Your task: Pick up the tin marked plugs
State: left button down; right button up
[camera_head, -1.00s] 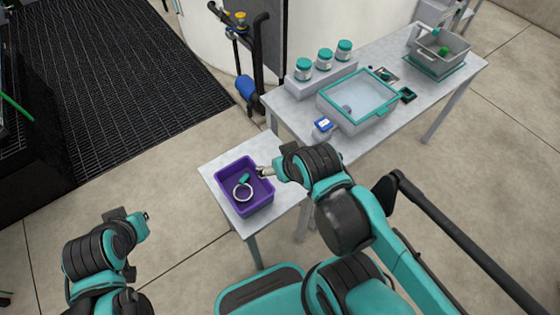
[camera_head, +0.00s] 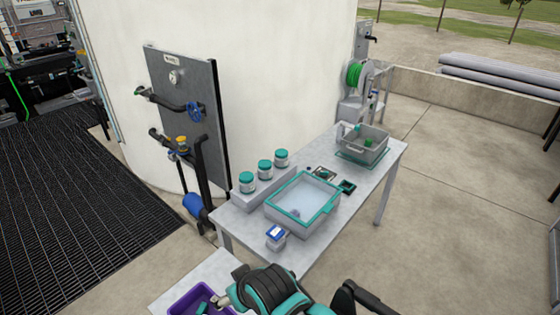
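Three pale tins with teal lids stand in a row on a raised grey block on the long table: a near tin (camera_head: 247,184), a middle tin (camera_head: 265,171) and a far tin (camera_head: 281,159). Their labels are too small to read, so I cannot tell which is marked plugs. My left gripper is out of view.
A teal-rimmed clear-topped tub (camera_head: 327,217) sits in front of the tins on the long table (camera_head: 350,207). A small blue-topped box (camera_head: 276,236) stands near it. A grey tote (camera_head: 375,149) is at the far end. A panel with pipes (camera_head: 190,120) rises behind the left end.

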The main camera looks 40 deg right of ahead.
aim_at(279, 163)
jog(key=k+l+z, duration=0.15)
jog(key=k+z, duration=0.2)
jog(key=k, duration=0.3)
jog(key=i+l+z, duration=0.3)
jog(key=l+z, duration=0.15)
jog(key=i+l+z, duration=0.45)
jog(key=i+l, duration=0.9)
jog(key=i, duration=0.1)
